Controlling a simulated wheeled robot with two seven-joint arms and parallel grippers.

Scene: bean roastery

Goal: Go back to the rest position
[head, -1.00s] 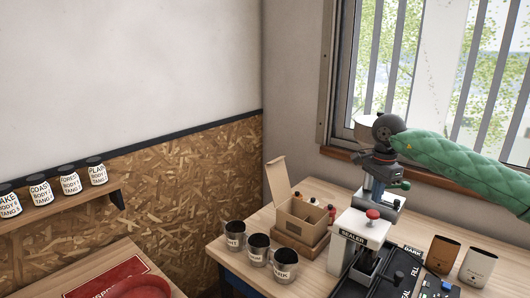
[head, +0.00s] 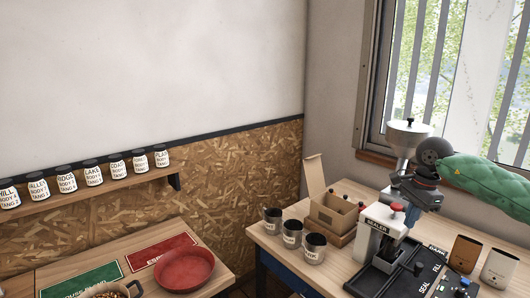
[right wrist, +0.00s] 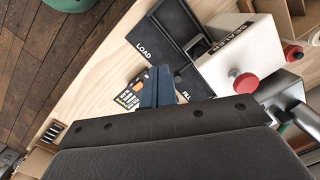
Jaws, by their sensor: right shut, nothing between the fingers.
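My right gripper (head: 411,215) hangs above the worktable at the right of the head view, beside the sealer (head: 378,228) and over its black tray. Its arm is sleeved in green. In the right wrist view its two blue-grey fingers (right wrist: 157,80) are together with nothing between them. Below them show the black tray (right wrist: 178,62) marked LOAD and FILL and a small dark card with an orange corner (right wrist: 132,94). The sealer with its red knob (right wrist: 245,83) stands close to the right of the fingers. My left gripper is not in view.
Three dark cups (head: 292,234) and an open cardboard box (head: 326,213) stand left of the sealer. A brown pouch (head: 464,254) and a white pouch (head: 498,268) stand to the right. A silver hopper (head: 409,135) rises behind my gripper. A red bowl (head: 186,270) lies on another table.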

